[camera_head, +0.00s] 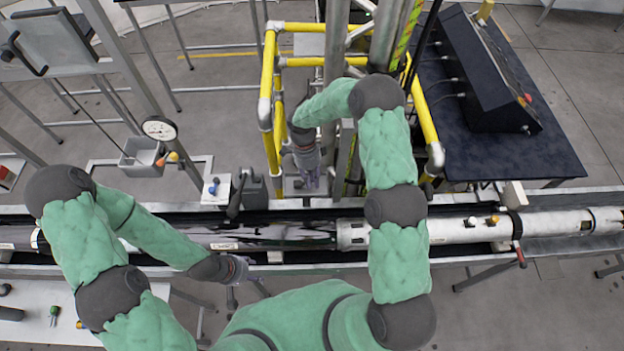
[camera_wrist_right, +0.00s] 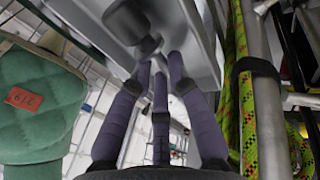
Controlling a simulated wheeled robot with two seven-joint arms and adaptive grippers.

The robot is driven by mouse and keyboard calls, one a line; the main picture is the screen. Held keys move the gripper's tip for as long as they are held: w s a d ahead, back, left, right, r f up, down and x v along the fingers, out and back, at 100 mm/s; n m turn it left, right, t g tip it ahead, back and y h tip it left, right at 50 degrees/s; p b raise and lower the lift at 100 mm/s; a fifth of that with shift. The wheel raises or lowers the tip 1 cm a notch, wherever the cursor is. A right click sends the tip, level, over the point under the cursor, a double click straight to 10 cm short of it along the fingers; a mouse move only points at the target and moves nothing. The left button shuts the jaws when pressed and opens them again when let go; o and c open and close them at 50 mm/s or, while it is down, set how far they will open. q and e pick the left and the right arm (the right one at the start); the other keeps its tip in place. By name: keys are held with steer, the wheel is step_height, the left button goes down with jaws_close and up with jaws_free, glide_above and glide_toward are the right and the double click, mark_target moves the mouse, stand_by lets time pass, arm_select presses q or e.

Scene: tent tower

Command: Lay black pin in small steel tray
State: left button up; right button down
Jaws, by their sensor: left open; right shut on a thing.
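My right gripper (camera_head: 309,172) is pointing down beside the yellow frame, above the rail at the middle. In the right wrist view its fingers (camera_wrist_right: 162,72) are closed around the end of a dark grey knobbed piece (camera_wrist_right: 126,20), which looks like the black pin. Its far end is hidden in that view, and it is too small to make out in the head view. A small steel tray (camera_head: 134,169), open at the top, is at the left behind the rail, well apart from my right gripper. My left gripper (camera_head: 246,274) is open and empty in front of the long pipe.
A long pipe (camera_head: 465,229) lies along the rail across the middle. Yellow tubing (camera_head: 267,80) and steel columns stand close around my right gripper. A round gauge (camera_head: 159,127) is by the tray. A dark upright handle (camera_head: 235,197) stands between tray and right gripper.

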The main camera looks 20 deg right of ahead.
steer(key=c, duration=1.5)
jaws_free()
steer(key=shift+o, duration=0.2)
steer(key=shift+r, duration=0.1)
steer(key=b+v, duration=0.2)
steer(key=v, duration=1)
